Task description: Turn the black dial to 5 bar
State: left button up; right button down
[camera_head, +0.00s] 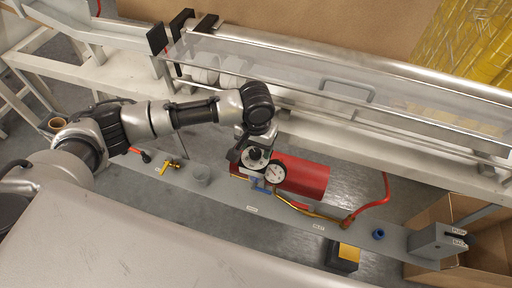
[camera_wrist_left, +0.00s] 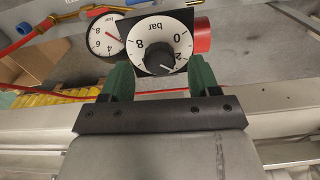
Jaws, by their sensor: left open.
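The black dial (camera_wrist_left: 160,58) sits on a round white face marked in bar, which appears upside down in the left wrist view. Its pale pointer mark seems to point just past the 2. The dial also shows in the head view (camera_head: 254,155), beneath my left wrist. My left gripper (camera_wrist_left: 160,72) is open, with one green finger on each side of the dial's lower part. I cannot tell whether the fingers touch it. A round pressure gauge (camera_wrist_left: 106,35) with a red needle is beside the dial and also shows in the head view (camera_head: 274,171). My right gripper is not in view.
A red cylinder (camera_head: 305,178) lies behind the gauge. A grey beam (camera_head: 220,192) carries brass fittings and a red hose (camera_head: 374,203). A conveyor with a clear cover (camera_head: 300,75) runs behind. A cardboard box (camera_head: 425,225) stands at the right.

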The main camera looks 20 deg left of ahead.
pick_arm(q)
jog(key=shift+f, duration=0.75)
jog(key=c, duration=0.9)
jog(key=shift+r+m+p, duration=0.2)
jog(key=shift+m+p, duration=0.5)
jog(key=shift+p, duration=0.3)
jog(key=m+p, duration=0.2)
jog(key=shift+p, duration=0.3)
jog(key=m+p, duration=0.2)
jog(key=m, duration=0.1)
jog(key=shift+d, duration=0.1)
jog(key=m+p, duration=0.2)
jog(key=m, duration=0.2)
jog(key=shift+m, duration=0.3)
jog(key=m+p, duration=0.1)
jog(key=m, duration=0.3)
jog(key=shift+s+d+f+m+p, duration=0.1)
jog(key=shift+m+p, duration=0.2)
jog(key=shift+p, duration=0.1)
